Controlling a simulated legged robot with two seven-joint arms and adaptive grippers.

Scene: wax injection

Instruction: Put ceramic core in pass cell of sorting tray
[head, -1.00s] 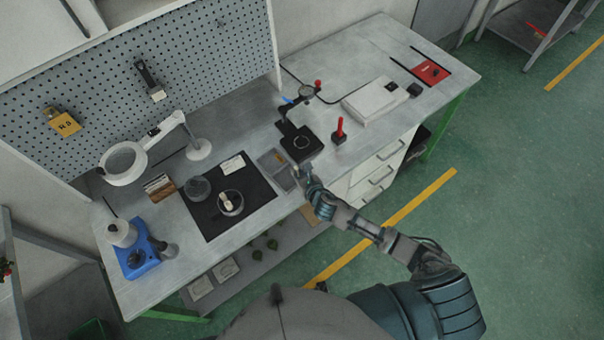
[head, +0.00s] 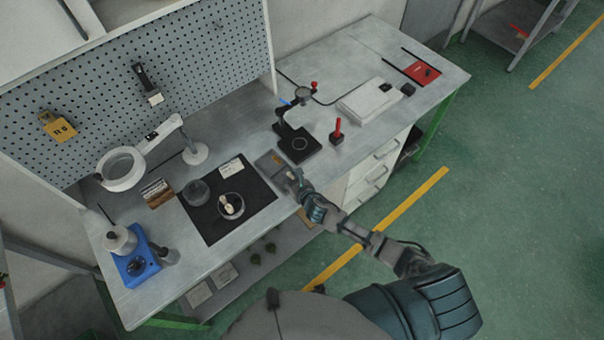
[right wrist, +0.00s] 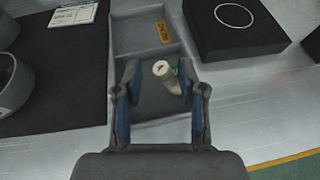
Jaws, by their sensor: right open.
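The grey sorting tray (head: 262,163) lies on the bench right of the black mat, and its compartments show in the right wrist view (right wrist: 125,40). A yellow label (right wrist: 163,32) is in its far compartment. A pale, cylindrical piece (right wrist: 167,72), apparently the ceramic core, shows its round end between my right gripper's fingertips, over or in the near compartment; I cannot tell whether it rests on the tray floor. My right gripper (right wrist: 160,75) is open, with a finger on each side of the piece. In the head view my right gripper (head: 294,178) is at the tray's right edge. My left gripper is out of view.
A black mat (head: 210,225) holds a dark bowl (head: 231,207) with pale contents, another dark container (head: 196,192) and a white card (head: 231,171).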

